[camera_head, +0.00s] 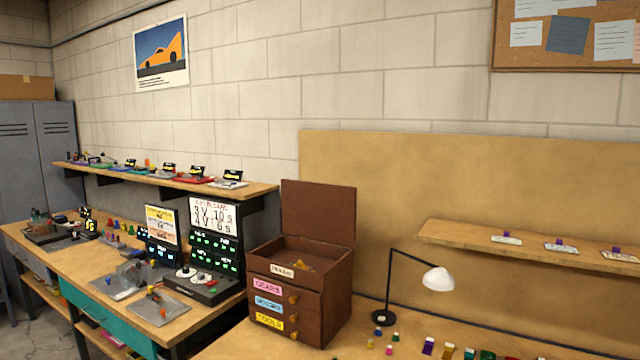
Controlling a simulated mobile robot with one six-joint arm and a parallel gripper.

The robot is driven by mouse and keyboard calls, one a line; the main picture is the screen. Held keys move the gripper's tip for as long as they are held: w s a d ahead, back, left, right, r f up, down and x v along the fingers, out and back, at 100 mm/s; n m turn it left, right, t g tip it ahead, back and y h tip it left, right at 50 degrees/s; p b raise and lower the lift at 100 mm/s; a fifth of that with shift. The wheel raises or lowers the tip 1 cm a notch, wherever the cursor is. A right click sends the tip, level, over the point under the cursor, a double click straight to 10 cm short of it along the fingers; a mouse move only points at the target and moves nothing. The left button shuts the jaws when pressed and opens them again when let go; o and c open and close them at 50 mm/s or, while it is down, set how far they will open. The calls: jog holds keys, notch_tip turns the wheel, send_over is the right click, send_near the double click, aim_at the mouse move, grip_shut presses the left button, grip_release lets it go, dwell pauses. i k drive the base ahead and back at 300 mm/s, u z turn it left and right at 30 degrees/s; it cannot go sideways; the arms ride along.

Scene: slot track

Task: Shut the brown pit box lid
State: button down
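The brown pit box (329,303) stands on the workbench near the middle of the head view. Its lid (318,212) is open and stands upright at the back of the box. My gripper is not in view.
A desk lamp (437,279) stands right of the box, with several small coloured pieces (430,346) on the bench. A black display unit (214,252) stands close on the left. Wall shelves (470,236) hang on both sides.

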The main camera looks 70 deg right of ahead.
aim_at(317, 211)
jog(key=i, duration=2.7)
jog(key=u, duration=0.15)
jog(key=k, duration=0.2)
jog(key=z, duration=2.65)
